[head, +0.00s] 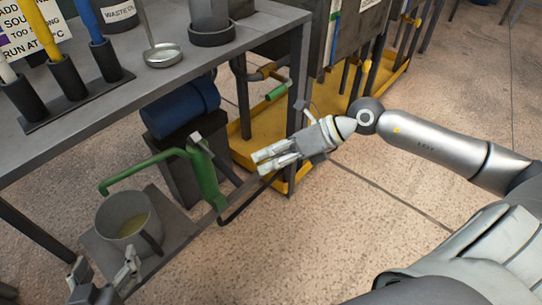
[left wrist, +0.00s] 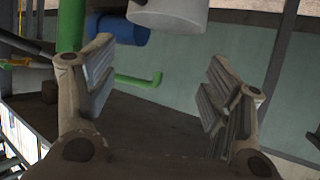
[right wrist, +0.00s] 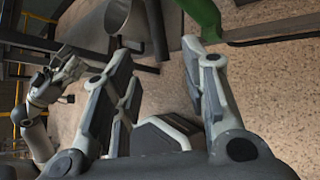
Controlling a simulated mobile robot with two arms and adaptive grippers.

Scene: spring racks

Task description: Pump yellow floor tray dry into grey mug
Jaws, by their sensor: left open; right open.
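The grey mug (head: 112,212) stands upright on a grey plate (head: 180,222) under the green spout (head: 140,168), with yellowish liquid inside. The spout joins the green pump body (head: 207,182). The yellow floor tray (head: 252,125) lies on the floor behind the pump, partly hidden by my right arm. My left gripper (head: 104,266) is open and empty just in front of the mug; in the left wrist view a pale grey vessel (left wrist: 168,14), apparently the mug, shows beyond the fingers. My right gripper (head: 261,162) is open and empty, right of the pump top and apart from it.
A blue motor-like cylinder (head: 180,107) sits behind the pump. Front floor (head: 300,245) is clear.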

